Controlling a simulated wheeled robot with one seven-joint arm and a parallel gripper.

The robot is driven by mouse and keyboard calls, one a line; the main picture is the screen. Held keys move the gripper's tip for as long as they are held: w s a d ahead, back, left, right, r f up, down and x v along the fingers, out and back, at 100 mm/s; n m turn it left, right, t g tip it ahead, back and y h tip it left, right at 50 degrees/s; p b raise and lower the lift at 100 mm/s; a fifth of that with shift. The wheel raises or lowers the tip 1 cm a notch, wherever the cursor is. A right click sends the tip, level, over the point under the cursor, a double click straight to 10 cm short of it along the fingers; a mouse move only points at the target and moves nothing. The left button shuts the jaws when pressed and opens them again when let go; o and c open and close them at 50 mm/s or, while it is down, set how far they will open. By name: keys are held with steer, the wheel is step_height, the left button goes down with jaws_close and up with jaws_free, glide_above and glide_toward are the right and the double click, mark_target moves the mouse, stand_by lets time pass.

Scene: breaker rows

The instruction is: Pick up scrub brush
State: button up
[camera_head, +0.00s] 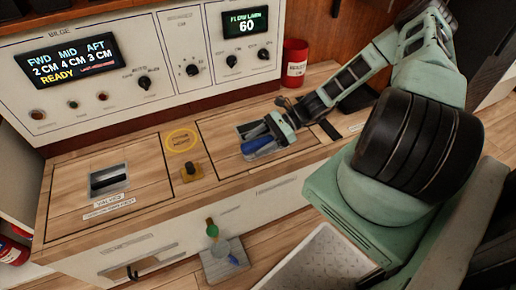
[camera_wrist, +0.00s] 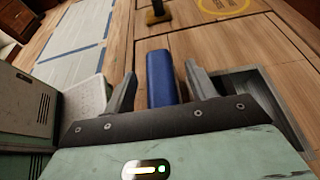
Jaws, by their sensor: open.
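A blue, bar-like object (camera_head: 257,144) shows at my gripper over the right-hand hatch; no bristles show, so I cannot tell for sure that it is the scrub brush. In the wrist view the blue object (camera_wrist: 162,78) stands between the two fingers, with visible gaps on both sides. My gripper (camera_head: 262,140) is open around it, and its fingers also show in the wrist view (camera_wrist: 158,85). The near end of the blue object is hidden behind the gripper's body.
A recessed hatch handle (camera_head: 109,180) is on the left and another recess (camera_wrist: 262,88) lies beside my gripper. A small yellow-based knob (camera_head: 188,172) stands between hatches. A red can (camera_head: 294,64) stands behind, by the control panel (camera_head: 130,75).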

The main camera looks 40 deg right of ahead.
steer(key=c, duration=1.1)
